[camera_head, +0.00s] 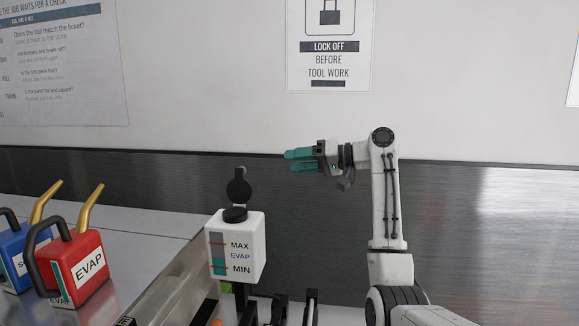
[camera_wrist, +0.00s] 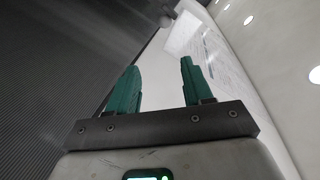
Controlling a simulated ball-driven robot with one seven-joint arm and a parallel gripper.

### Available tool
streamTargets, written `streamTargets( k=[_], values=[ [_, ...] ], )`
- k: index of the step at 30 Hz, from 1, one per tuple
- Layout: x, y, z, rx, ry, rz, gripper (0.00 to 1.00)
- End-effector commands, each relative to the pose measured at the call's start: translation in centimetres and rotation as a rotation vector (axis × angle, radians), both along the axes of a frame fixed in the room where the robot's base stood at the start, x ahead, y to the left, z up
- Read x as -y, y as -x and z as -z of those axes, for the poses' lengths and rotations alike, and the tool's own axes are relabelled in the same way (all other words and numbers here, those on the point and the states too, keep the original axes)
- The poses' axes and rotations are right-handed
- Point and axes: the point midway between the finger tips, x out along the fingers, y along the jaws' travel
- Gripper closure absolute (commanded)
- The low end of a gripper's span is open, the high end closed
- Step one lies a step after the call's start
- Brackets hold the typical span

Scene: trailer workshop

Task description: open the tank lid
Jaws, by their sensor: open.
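The white tank (camera_head: 237,247) stands near the middle of the head view, with MAX, EVAP and MIN marks and a level strip on its front. Its black lid (camera_head: 239,188) stands upright above the black filler neck (camera_head: 235,214), so the lid looks swung open. My gripper (camera_head: 289,160) is in the air, above and to the right of the tank, clear of the lid. Its green fingers point left and are apart with nothing between them. In the wrist view my gripper (camera_wrist: 160,66) is also open and empty; the tank does not show there.
A red EVAP can (camera_head: 88,264) and a blue can (camera_head: 14,255) with gold spouts stand on the bench (camera_head: 150,222) at left. A dark wall panel (camera_head: 130,180) runs behind. The air around my gripper is free.

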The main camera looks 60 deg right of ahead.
Motion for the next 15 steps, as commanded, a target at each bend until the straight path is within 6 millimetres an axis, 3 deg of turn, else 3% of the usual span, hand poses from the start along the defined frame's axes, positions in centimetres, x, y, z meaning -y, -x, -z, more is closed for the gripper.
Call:
streamTargets(
  k=[6,15],
  values=[
    [1.2,4.3,-0.4,0.002,0.001,0.005,0.5],
    [1.9,7.4,-1.1,0.0,0.001,0.001,0.5]
  ],
)
